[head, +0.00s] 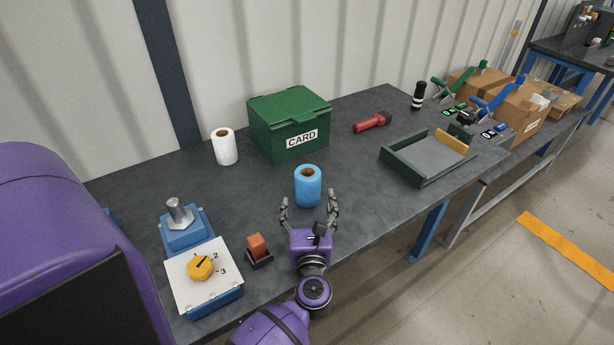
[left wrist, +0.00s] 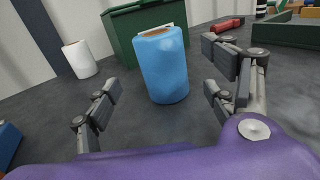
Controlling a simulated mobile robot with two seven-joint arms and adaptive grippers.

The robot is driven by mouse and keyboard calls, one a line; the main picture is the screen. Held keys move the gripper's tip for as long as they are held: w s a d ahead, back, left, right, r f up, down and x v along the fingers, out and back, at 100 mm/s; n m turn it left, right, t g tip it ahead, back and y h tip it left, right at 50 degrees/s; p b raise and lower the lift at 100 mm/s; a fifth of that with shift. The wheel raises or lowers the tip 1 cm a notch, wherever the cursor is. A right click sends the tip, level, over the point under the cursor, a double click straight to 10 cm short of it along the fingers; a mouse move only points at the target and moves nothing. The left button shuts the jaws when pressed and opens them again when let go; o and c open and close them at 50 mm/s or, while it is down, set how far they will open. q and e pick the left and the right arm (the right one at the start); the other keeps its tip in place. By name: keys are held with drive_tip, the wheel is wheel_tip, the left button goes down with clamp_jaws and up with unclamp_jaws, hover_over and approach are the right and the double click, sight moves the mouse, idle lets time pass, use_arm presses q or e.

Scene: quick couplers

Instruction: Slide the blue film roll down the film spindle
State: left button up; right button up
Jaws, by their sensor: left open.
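The blue film roll (head: 308,188) stands upright on the dark table, with a brown core showing at its top. In the left wrist view the blue roll (left wrist: 164,68) stands ahead of and between the spread fingers. My left gripper (head: 309,208) is open and empty, just on the near side of the roll. In the left wrist view its fingers (left wrist: 165,95) are wide apart and do not appear to touch the roll. The film spindle (head: 179,211) is a grey metal post on a blue base (head: 187,237) at the left of the table, with nothing on it. My right gripper is not in view.
A white roll (head: 224,147) and a green CARD box (head: 290,128) stand behind. A dial panel (head: 204,269) and an orange switch block (head: 258,248) lie front left. A red flashlight (head: 372,122) and green tray (head: 428,160) are at right.

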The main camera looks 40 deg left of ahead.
sight(309, 191)
use_arm(q)
drive_tip(key=shift+w+a+r, duration=0.1)
drive_tip(key=shift+w+a, duration=0.25)
drive_tip(key=shift+w, duration=0.1)
drive_tip(key=shift+p+x, duration=0.3)
drive_tip(key=shift+x, duration=0.5)
drive_tip(key=p+x, duration=0.1)
drive_tip(key=x, duration=0.3)
drive_tip(key=shift+w+r, duration=0.15)
drive_tip(key=shift+w, duration=0.2)
drive_tip(key=shift+w+a, duration=0.25)
drive_tip(key=shift+s, duration=0.1)
drive_tip(key=shift+c, duration=0.4)
drive_tip(key=c, duration=1.4)
drive_tip(key=shift+c, duration=0.3)
